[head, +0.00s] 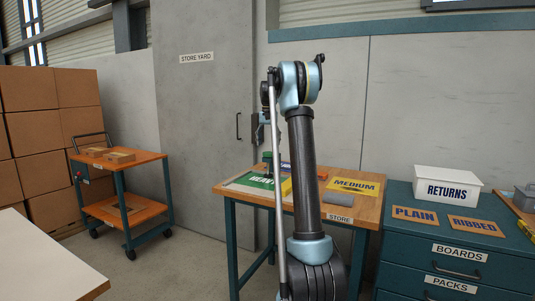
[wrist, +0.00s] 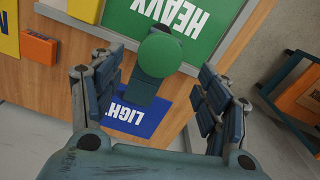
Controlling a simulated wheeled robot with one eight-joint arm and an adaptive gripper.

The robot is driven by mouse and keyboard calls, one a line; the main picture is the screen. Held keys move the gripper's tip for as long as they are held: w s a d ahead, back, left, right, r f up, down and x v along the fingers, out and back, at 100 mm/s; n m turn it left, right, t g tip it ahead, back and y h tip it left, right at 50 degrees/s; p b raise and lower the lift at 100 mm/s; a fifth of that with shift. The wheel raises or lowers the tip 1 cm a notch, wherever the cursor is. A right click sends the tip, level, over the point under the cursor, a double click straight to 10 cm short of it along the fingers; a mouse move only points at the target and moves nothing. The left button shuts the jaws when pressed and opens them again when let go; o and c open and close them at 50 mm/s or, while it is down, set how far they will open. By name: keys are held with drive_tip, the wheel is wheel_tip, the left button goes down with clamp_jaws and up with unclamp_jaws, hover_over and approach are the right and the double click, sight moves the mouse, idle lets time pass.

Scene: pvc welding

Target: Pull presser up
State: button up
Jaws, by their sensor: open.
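The presser shows in the wrist view as a round green knob (wrist: 162,54) on a dark green body, lying in the picture between my open fingers. In the head view its green top (head: 267,157) stands on the wooden table by the green HEAVY mat (head: 245,184). My gripper (wrist: 160,72) is open, with one finger on each side of the knob and a gap on both sides. I cannot tell how far it is above the knob. In the head view my arm partly hides the gripper and the table behind it.
A blue LIGHT mat (wrist: 138,117) and an orange block (wrist: 39,49) lie on the table. A teal cabinet (head: 460,238) with a RETURNS box (head: 447,187) stands right; an orange-topped cart (head: 120,160) stands left.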

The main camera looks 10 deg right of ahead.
hover_over(268, 165)
drive_tip(key=w, duration=0.1)
drive_tip(key=shift+d+f, duration=0.15)
drive_tip(key=shift+f, duration=2.2)
